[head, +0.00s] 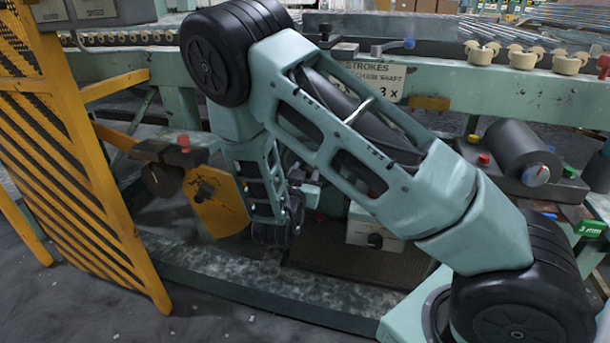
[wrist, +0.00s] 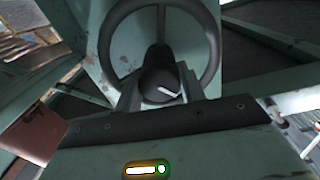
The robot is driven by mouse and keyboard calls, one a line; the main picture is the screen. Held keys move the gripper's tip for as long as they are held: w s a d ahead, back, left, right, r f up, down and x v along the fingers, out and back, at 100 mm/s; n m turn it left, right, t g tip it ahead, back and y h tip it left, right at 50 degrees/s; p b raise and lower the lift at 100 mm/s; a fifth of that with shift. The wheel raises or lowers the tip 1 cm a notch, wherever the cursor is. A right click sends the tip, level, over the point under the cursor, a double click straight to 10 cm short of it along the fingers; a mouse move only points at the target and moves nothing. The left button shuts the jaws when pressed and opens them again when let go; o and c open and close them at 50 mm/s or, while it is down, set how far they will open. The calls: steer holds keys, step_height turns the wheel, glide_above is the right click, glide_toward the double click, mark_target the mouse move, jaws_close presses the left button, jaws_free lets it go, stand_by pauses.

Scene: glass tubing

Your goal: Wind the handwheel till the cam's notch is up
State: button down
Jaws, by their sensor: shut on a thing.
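The dark handwheel (wrist: 213,45) fills the upper middle of the wrist view, its rim arching over a dark round hub or knob (wrist: 158,78) with a white mark. My gripper (wrist: 160,92) has a finger on each side of this dark piece and is shut on it. In the head view my arm hides the wheel, and I cannot make out the fingertips. A dark rounded disc (head: 162,180) hangs left of the arm beside a yellow plate; it may be the cam, but I cannot tell where its notch points.
A yellow slatted guard (head: 75,150) stands at the left. A green machine rail (head: 480,85) with a sign (head: 375,80) and cream clips (head: 522,60) runs behind my arm. A grey box with a black knob (head: 375,240) sits low behind the arm.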

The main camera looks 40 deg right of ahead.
steer(key=m+b, duration=0.2)
steer(key=m, duration=0.2)
steer(key=shift+f, duration=0.2)
steer(key=shift+s+m+b, duration=0.1)
steer(key=shift+m+b, duration=1.1)
steer(key=shift+m, duration=0.6)
steer(key=shift+r, duration=0.1)
steer(key=c, duration=0.9)
jaws_free()
steer(key=shift+o, duration=0.2)
steer(key=p+v, duration=0.3)
steer(key=v, duration=1.4)
steer(key=shift+s+a, duration=0.15)
